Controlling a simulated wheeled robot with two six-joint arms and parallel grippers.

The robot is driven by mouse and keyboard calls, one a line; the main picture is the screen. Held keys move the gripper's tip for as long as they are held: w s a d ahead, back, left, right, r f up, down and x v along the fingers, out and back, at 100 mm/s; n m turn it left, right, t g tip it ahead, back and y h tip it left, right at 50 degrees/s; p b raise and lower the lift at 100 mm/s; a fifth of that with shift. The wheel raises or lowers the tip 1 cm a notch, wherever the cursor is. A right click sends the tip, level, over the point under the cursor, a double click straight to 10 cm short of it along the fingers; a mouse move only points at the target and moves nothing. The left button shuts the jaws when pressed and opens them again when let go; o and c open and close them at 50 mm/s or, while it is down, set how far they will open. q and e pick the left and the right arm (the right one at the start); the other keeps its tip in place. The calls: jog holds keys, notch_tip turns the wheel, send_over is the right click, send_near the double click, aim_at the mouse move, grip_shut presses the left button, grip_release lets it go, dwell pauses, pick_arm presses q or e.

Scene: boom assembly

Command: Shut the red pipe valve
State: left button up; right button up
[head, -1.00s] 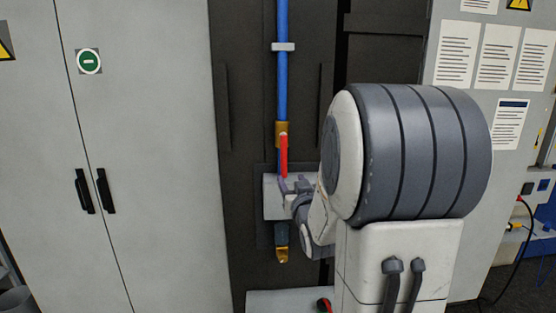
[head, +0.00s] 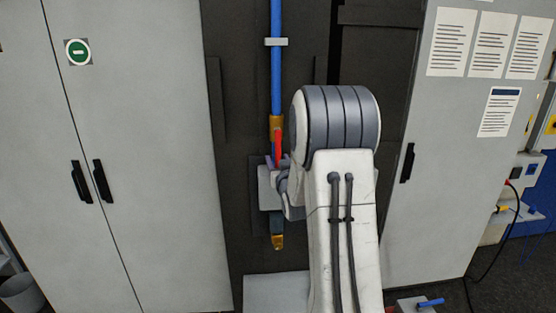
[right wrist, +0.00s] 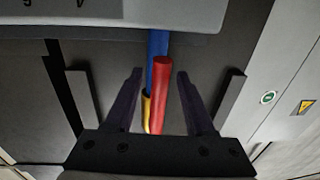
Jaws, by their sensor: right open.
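The red valve handle (head: 278,147) is in line with the upright blue pipe (head: 276,75), at a brass fitting (head: 277,121). My right gripper (head: 275,163) is at the lower part of the handle, partly hidden by my own arm. In the right wrist view my right gripper (right wrist: 159,73) is open, and the red handle (right wrist: 160,90) stands between its two fingers with a gap on both sides. The blue pipe (right wrist: 158,45) runs behind it. My left gripper is not in view.
A grey cabinet (head: 150,190) with black handles stands on the left. A grey panel with paper sheets (head: 497,45) stands on the right. A lower brass fitting (head: 277,241) ends the pipe. A blue handle (head: 430,302) shows at the bottom right.

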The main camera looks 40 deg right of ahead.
jog(key=shift+c, duration=0.2)
grip_shut()
dwell(1.1)
